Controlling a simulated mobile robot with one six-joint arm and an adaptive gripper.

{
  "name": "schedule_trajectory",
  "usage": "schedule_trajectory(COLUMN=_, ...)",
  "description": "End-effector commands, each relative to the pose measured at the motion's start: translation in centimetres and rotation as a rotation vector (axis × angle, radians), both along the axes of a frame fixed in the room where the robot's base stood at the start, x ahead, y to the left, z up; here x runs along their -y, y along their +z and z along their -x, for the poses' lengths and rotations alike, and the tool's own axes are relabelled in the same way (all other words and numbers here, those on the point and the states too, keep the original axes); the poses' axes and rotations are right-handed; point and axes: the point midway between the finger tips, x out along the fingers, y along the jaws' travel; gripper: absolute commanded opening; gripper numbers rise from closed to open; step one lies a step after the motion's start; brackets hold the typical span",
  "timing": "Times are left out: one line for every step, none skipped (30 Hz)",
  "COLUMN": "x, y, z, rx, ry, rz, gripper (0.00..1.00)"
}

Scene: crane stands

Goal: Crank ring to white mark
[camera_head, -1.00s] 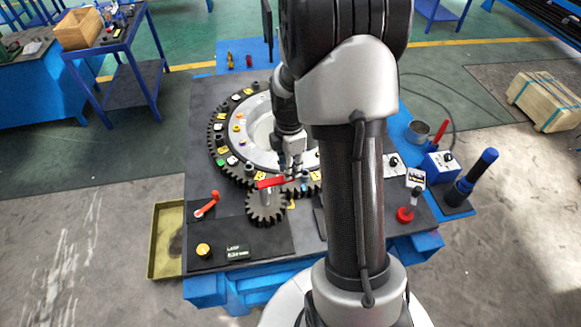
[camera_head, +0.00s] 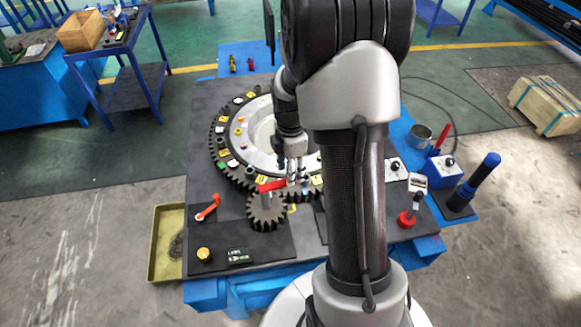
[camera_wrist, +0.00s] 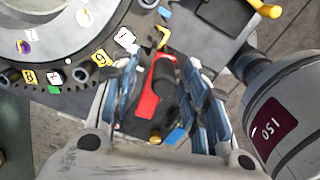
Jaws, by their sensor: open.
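The toothed ring (camera_head: 231,172) lies flat on the dark bench top, with coloured and white tags around it; its right part is hidden behind my arm. A white tag (camera_wrist: 125,38) shows on the ring in the wrist view. A small gear (camera_head: 267,213) sits at the ring's front edge with the red crank (camera_head: 271,185) above it. My gripper (camera_head: 292,178) is just right of and behind the crank in the head view. In the wrist view my open gripper (camera_wrist: 164,110) has the red crank arm (camera_wrist: 147,100) and its dark handle (camera_wrist: 164,75) between its fingers, with gaps visible.
A red-based lever (camera_head: 407,219), a blue switch box (camera_head: 443,170) and a blue-topped post (camera_head: 474,181) stand at the right. A yellow tray (camera_head: 165,245) is left of the bench.

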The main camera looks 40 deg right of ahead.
Motion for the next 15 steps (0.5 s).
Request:
schedule_trajectory(x=0.0, y=0.0, z=0.0, rx=-0.001, ry=0.000, rz=0.000, gripper=0.41)
schedule_trajectory(x=0.0, y=0.0, z=0.0, rx=-0.001, ry=0.000, rz=0.000, gripper=0.41)
schedule_trajectory(x=0.0, y=0.1, z=0.0, rx=-0.001, ry=0.000, rz=0.000, gripper=0.41)
schedule_trajectory(x=0.0, y=0.2, z=0.0, rx=-0.001, ry=0.000, rz=0.000, gripper=0.41)
schedule_trajectory(x=0.0, y=0.4, z=0.0, rx=0.000, ry=0.000, rz=0.000, gripper=0.41)
schedule_trajectory(x=0.0, y=0.8, z=0.0, rx=0.001, ry=0.000, rz=0.000, gripper=0.41)
schedule_trajectory(x=0.0, y=1.2, z=0.0, rx=0.002, ry=0.000, rz=0.001, gripper=0.41)
schedule_trajectory(x=0.0, y=1.7, z=0.0, rx=0.002, ry=0.000, rz=0.001, gripper=0.41)
schedule_trajectory(x=0.0, y=2.4, z=-0.1, rx=0.004, ry=0.000, rz=0.002, gripper=0.41)
schedule_trajectory(x=0.0, y=3.0, z=0.0, rx=0.004, ry=0.000, rz=0.002, gripper=0.41)
schedule_trajectory(x=0.0, y=3.6, z=-0.1, rx=0.005, ry=0.000, rz=0.002, gripper=0.41)
schedule_trajectory(x=0.0, y=4.5, z=-0.1, rx=0.005, ry=0.000, rz=0.002, gripper=0.41)
schedule_trajectory(x=0.0, y=5.2, z=0.0, rx=0.005, ry=0.000, rz=0.002, gripper=0.41)
schedule_trajectory(x=0.0, y=5.9, z=-0.1, rx=0.005, ry=0.000, rz=0.002, gripper=0.41)
schedule_trajectory(x=0.0, y=6.7, z=-0.1, rx=0.005, ry=0.000, rz=0.002, gripper=0.41)
